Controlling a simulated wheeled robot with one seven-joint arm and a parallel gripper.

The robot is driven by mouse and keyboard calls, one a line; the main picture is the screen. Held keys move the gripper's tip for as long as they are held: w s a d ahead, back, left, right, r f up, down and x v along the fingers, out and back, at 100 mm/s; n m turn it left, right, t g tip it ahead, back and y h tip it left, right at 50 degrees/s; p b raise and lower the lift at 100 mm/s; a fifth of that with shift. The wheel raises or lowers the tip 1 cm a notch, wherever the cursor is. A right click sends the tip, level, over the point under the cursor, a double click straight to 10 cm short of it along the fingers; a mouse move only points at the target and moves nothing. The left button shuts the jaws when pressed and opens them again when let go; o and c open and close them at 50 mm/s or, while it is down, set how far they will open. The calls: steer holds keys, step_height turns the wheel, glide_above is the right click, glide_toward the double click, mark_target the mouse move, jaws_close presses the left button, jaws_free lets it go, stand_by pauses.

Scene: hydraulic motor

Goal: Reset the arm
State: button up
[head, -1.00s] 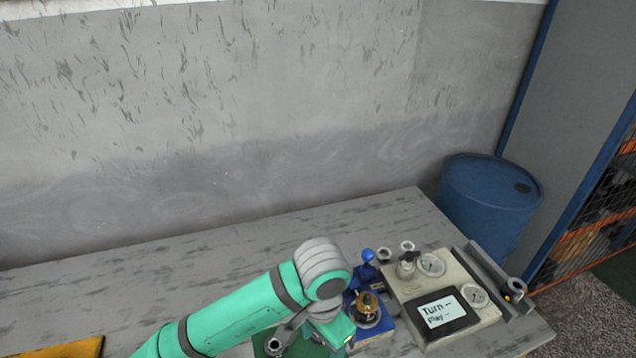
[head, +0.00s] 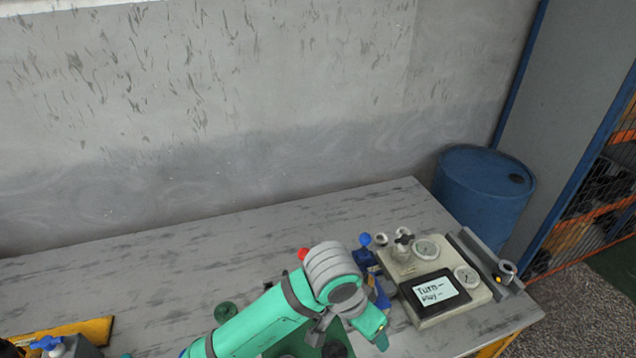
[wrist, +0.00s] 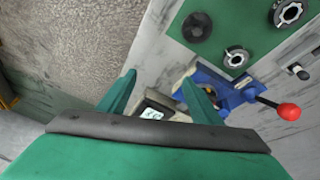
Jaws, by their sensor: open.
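My green arm reaches in from the bottom of the head view, and my gripper (head: 378,335) is at its end over the front of the bench. In the wrist view my gripper (wrist: 160,92) has its two green fingers wide apart with nothing held between them. Beyond the fingers is a blue fixture (wrist: 222,90) with a red-knobbed lever (wrist: 289,111). A small display (wrist: 152,113) shows between the fingers. In the head view my arm hides much of the blue fixture (head: 368,262).
A gauge panel (head: 428,252) with a written screen stands right of my arm. A blue barrel (head: 483,195) stands beyond the bench. A yellow-edged item (head: 85,329) lies at lower left. The bench's back left (head: 150,260) is clear.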

steer(key=w+d+r+n+t+h, duration=0.3)
steer(key=d+r+t+h, duration=0.15)
steer(key=d, duration=0.35)
steer(key=w+d+r+n+t+h, duration=0.35)
steer(key=d+r+h, duration=0.25)
steer(key=d, duration=0.3)
steer(key=s+a+f+n+t+y, duration=0.4)
steer(key=s+a+f+n+y, duration=0.15)
steer(key=a+f, duration=0.3)
steer(key=s+a+f+n+t+y, duration=0.35)
steer(key=s+a+f+y, duration=0.3)
steer(key=f, duration=0.25)
steer(key=s+a+f+m+y, duration=0.1)
steer(key=s+a+m, duration=0.1)
steer(key=s+a, duration=0.4)
steer(key=s+a+f+m+g+y, duration=0.1)
steer(key=s+a, duration=0.5)
steer(key=s, duration=0.8)
steer(key=shift+s+f+m, duration=0.15)
steer(key=shift+f+m, duration=0.5)
steer(key=shift+m, duration=0.6)
